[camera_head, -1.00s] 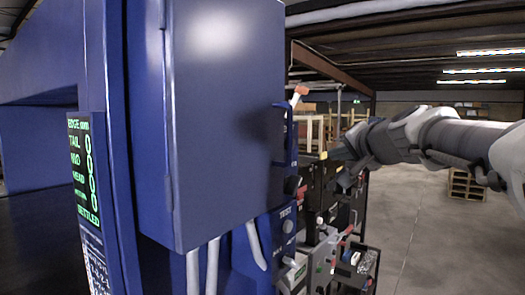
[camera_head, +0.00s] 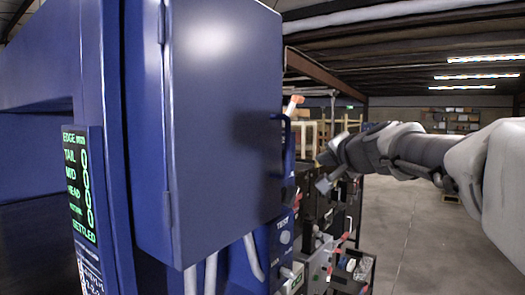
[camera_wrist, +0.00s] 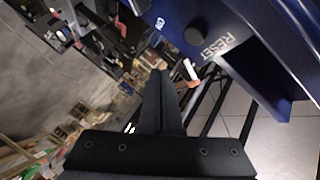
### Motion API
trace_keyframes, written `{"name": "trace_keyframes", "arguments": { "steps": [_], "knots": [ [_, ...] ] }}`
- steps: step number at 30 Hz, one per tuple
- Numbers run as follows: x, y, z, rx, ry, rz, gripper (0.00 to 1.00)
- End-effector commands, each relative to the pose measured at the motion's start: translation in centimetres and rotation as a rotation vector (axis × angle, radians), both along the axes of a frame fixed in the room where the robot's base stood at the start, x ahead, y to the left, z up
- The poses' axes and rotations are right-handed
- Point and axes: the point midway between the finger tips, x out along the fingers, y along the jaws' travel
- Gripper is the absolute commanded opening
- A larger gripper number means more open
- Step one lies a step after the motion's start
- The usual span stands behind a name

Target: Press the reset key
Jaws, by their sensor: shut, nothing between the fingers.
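In the wrist view, a blue panel carries white RESET lettering (camera_wrist: 217,46) with a round black key (camera_wrist: 195,33) beside it. My gripper's shut, empty fingers (camera_wrist: 161,75) point up the picture, their tips below and left of the black key. They appear apart from it; the exact gap is hard to judge. In the head view, my gripper (camera_head: 322,172) is just right of the blue cabinet's edge, and the key is not clearly visible there.
A large blue cabinet (camera_head: 222,120) fills the middle of the head view. A green-lit display (camera_head: 79,185) is at left. A TEST button (camera_head: 285,237) sits below the cabinet. Dark equipment with red-handled parts stands below my arm. Open concrete floor (camera_head: 405,235) lies right.

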Motion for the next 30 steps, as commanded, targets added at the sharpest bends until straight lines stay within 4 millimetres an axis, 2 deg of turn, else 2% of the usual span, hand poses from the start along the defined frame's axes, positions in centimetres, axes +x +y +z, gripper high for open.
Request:
{"name": "trace_keyframes", "arguments": {
  "steps": [6, 12, 30],
  "knots": [
    [1.8, 2.6, 0.2, -0.001, 0.002, 0.002, 0.00],
    [2.9, 4.0, 0.1, -0.001, 0.002, 0.001, 0.00],
    [3.2, 4.5, 0.0, -0.001, 0.000, 0.000, 0.00]
  ]
}}
